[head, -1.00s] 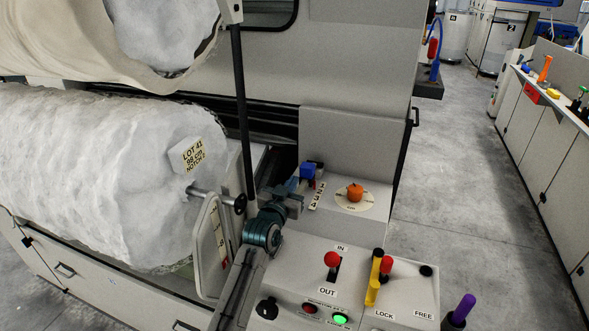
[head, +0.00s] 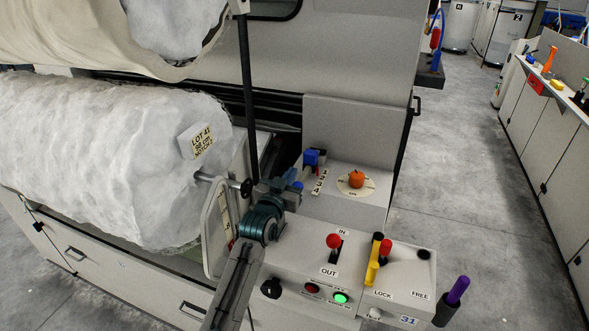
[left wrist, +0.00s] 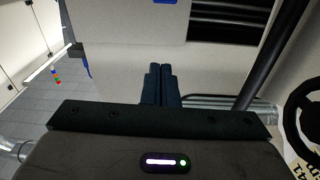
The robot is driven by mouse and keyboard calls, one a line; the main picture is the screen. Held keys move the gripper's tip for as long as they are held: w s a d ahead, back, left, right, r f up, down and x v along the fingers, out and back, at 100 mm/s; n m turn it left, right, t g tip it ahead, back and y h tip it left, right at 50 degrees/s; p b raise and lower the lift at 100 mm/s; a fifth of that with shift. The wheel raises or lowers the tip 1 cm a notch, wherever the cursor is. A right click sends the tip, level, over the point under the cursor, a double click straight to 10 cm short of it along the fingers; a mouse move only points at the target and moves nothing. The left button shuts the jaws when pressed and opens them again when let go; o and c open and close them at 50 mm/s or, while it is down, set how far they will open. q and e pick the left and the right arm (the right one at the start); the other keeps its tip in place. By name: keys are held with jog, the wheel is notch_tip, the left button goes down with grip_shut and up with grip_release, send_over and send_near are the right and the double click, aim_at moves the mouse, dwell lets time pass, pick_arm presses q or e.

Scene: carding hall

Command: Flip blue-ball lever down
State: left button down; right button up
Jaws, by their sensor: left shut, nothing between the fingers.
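My left gripper (head: 289,177) reaches over the inner left edge of the machine's control ledge. In the left wrist view its dark blue fingers (left wrist: 161,84) are pressed together with nothing between them. A small rounded blue shape (head: 298,185), perhaps the blue ball, shows right beside the gripper in the head view. The gripper partly covers it, and I cannot tell whether they touch or how its lever stands. My right gripper is not in view.
An orange knob (head: 356,179) stands on a round dial to the right. Nearer are a red-ball lever (head: 334,241), a yellow handle (head: 372,265) and a purple handle (head: 458,290). A black post (head: 247,95) and a large white roll (head: 110,160) stand left. The floor at right is clear.

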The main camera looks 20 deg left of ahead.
pick_arm(q)
jog(key=s+f, duration=0.1)
jog(key=s, duration=0.1)
jog(key=s+f+b, duration=0.1)
jog(key=s+f, duration=0.1)
jog(key=shift+s+a+f+b, duration=0.2)
jog(key=shift+s+f+b, duration=0.1)
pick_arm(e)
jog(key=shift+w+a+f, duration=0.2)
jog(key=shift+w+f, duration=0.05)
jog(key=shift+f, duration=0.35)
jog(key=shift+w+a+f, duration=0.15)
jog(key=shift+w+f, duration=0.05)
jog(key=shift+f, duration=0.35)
pick_arm(q)
jog(key=shift+s, duration=0.1)
